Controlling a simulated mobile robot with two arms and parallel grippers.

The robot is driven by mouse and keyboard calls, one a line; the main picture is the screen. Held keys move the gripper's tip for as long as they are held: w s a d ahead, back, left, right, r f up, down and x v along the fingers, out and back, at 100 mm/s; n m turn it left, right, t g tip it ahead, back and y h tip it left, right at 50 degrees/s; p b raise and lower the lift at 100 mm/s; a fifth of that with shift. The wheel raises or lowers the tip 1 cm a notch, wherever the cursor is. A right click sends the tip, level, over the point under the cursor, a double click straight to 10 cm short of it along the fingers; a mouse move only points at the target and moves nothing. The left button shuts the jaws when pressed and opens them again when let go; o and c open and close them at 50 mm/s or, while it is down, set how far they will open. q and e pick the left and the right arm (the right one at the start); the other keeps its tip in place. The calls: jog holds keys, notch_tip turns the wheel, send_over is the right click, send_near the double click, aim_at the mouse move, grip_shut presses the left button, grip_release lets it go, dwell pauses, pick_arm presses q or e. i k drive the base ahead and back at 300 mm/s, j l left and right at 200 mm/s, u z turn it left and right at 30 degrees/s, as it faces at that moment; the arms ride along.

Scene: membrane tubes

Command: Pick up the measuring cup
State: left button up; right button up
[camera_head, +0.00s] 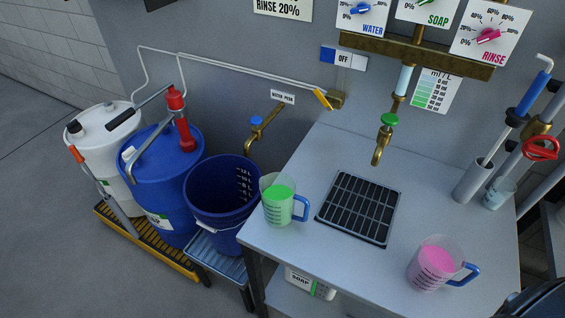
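Two clear measuring cups with blue handles stand upright on the grey table (330,165). One measuring cup with green liquid (280,205) is at the table's left edge, its handle pointing right. The other measuring cup with pink liquid (433,265) is near the front right, its handle also pointing right. The frame does not show which one is meant. Neither of my grippers can be made out in this view, and nothing is seen touching either cup.
A black drain grate (358,207) lies between the cups, below a brass tap with a green knob (389,120). A grey cylinder (472,181) and a small clear beaker (499,194) stand at the right. A blue bucket (217,205) and blue drum (160,180) stand left of the table.

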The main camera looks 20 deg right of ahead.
aim_at(498, 194)
jog(key=z, duration=2.1)
jog(key=u, duration=0.3)
jog(key=l+u, duration=0.3)
jog(key=u, duration=0.15)
jog(key=k+l+u, duration=0.1)
jog(key=l+u, duration=0.15)
jog(key=u, duration=0.15)
jog(key=k+l+u, duration=0.1)
jog(key=l+u, duration=0.15)
jog(key=u, duration=0.2)
jog(key=k+l+u, duration=0.1)
jog(key=u, duration=0.3)
jog(key=k+l, duration=0.05)
jog(key=l, duration=0.05)
